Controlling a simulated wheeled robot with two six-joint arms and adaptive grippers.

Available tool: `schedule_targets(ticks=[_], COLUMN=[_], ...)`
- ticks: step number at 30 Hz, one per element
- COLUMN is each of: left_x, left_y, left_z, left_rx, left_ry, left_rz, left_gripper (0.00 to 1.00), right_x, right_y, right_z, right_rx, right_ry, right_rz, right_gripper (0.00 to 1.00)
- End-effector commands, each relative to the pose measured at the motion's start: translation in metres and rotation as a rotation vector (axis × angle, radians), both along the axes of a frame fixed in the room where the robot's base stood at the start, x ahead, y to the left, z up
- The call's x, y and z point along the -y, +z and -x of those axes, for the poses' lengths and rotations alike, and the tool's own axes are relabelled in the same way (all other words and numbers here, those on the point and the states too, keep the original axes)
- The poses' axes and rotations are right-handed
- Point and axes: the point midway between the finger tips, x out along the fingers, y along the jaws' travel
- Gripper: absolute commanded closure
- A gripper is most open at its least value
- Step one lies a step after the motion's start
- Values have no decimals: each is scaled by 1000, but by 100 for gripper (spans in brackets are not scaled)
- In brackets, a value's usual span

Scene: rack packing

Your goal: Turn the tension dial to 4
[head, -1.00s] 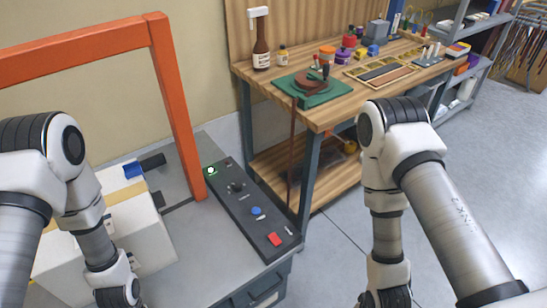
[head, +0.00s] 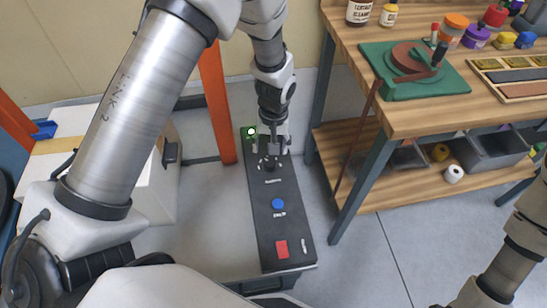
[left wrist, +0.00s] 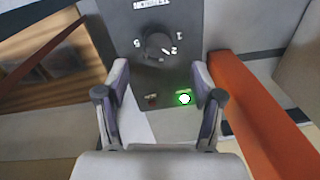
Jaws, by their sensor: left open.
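The black tension dial (head: 269,164) is on the dark control panel (head: 268,227), near its far end, partly hidden by my left gripper. In the left wrist view the round dial (left wrist: 158,45) appears upside down, with white numbers around it; 1, 2 and 5 can be read. My left gripper (head: 271,150) points down over the panel by the dial. In the left wrist view my left gripper (left wrist: 161,72) is open and empty, its fingers apart with the dial ahead between them. My right gripper is out of view.
A lit green light (head: 251,131) sits at the panel's far end. An orange frame post (head: 216,103) stands left of the panel, beside a white box (head: 150,185). A wooden workbench (head: 417,108) stands right.

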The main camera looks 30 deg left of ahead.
Motion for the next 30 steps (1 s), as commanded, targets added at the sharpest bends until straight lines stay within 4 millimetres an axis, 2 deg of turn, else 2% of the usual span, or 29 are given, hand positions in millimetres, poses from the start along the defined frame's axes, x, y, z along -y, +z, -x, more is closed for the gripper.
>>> schedule_targets(ticks=[3, 9, 18, 20, 21, 23, 24, 30], left_x=[-1, -3, -3, -3, -3, -3, -3, -3], left_y=[-25, -57, -64, -64, -64, -64, -64, -64], left_z=[2, 2, 2, 2, 2, 2, 2, 2], left_rx=[-5, -2, 0, 0, 0, -1, -1, -1], left_ry=[-1, -1, -1, -1, -1, -1, -1, -4], left_rz=[0, 0, 0, 0, 0, 0, 0, 1], left_gripper=[33, 33, 33, 51, 65, 86, 93, 93], right_x=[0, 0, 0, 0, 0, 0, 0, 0], right_y=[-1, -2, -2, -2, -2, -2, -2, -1], right_z=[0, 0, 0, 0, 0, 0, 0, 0], right_rx=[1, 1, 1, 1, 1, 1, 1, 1], right_ry=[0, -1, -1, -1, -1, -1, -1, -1], right_rz=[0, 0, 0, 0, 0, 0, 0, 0], right_gripper=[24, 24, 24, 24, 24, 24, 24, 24])
